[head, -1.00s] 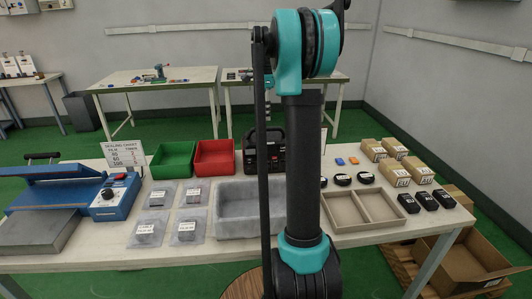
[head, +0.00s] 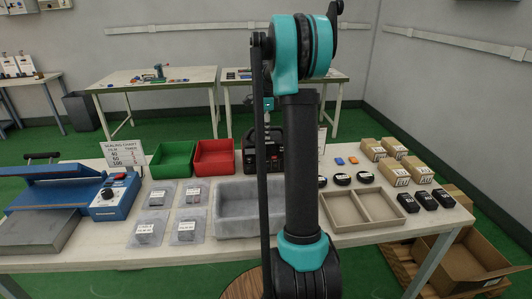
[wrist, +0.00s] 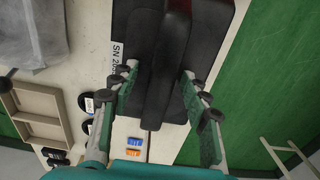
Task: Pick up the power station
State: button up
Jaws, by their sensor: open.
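The black power station (head: 277,158) stands at the back of the near table, partly hidden behind my arm in the head view. In the wrist view, the power station (wrist: 165,55) lies below my gripper, with its thick handle running lengthwise between the fingers. My gripper (wrist: 158,74) is open, one finger on each side of the handle. I cannot tell whether either finger touches it. A white label reading "SN" lies beside the station.
A red bin (head: 214,157) and a green bin (head: 172,159) stand left of the station. A grey tray (head: 233,228) lies in front. Black round items, orange and blue blocks, a divided tray (head: 345,221) and boxes (head: 395,174) are to the right.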

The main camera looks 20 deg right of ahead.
grip_shut()
jog(key=shift+r, duration=0.1)
dwell(0.6)
